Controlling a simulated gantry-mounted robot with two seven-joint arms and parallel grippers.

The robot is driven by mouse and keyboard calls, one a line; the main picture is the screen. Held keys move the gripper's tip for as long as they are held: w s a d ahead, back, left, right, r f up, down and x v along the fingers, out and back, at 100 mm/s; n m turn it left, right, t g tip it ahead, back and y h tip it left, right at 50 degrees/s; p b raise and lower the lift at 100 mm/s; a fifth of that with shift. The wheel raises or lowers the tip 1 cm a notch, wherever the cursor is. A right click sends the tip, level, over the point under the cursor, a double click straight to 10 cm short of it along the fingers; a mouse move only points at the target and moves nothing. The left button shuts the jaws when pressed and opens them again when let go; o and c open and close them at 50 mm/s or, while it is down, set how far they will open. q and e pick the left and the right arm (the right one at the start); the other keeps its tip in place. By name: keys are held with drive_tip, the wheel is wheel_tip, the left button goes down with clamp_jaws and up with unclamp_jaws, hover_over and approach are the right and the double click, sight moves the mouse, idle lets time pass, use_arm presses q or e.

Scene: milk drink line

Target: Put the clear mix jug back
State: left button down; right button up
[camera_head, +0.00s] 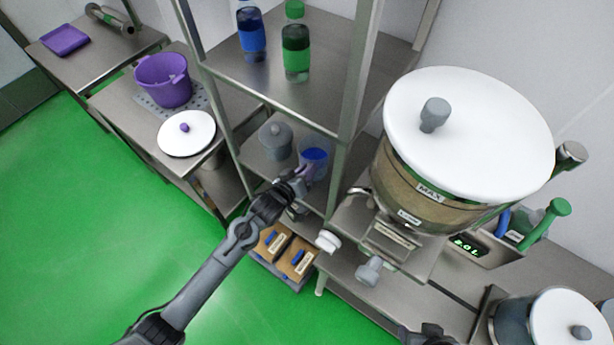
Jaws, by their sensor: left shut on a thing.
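The clear mix jug (316,150) shows blue through its wall. It is at the lower shelf (250,160) of the metal rack, right of a grey lidded pot. My left gripper (304,179) reaches in from the lower left and is shut on the jug at its near side. The fingers cover part of the jug, and I cannot tell whether its base touches the shelf. A dark part at the bottom edge (430,334) seems to belong to my right arm; its jaws cannot be made out.
The grey lidded pot (276,139) stands close left of the jug. A rack post (345,150) rises right of it. Blue (251,35) and green (296,50) bottles stand on the shelf above. A large white-lidded tank (470,130) fills the right. Green floor is clear at left.

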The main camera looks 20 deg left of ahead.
use_arm(q)
drive_tip(key=shift+w+f, duration=0.1)
drive_tip(key=shift+f, duration=1.65)
drive_tip(key=c, duration=1)
unclamp_jaws()
drive_tip(key=shift+f, duration=0.1)
drive_tip(key=shift+o, duration=0.2)
drive_tip(key=s+a+r+m+g+y, duration=0.1)
drive_tip(key=s+a+m+g, duration=0.1)
drive_tip(key=s, duration=0.9)
drive_tip(key=s+a+r+m+g+y, duration=0.1)
drive_tip(key=s+g, duration=0.3)
drive_tip(key=s, duration=0.7)
drive_tip(key=s+a+r+m+g+y, duration=0.1)
drive_tip(key=s+a+r+m+g, duration=0.1)
drive_tip(key=s, duration=0.9)
drive_tip(key=shift+s+a+r+m+g+y, duration=0.4)
drive_tip(key=shift+a+r+g, duration=0.3)
drive_tip(key=shift+g, duration=0.4)
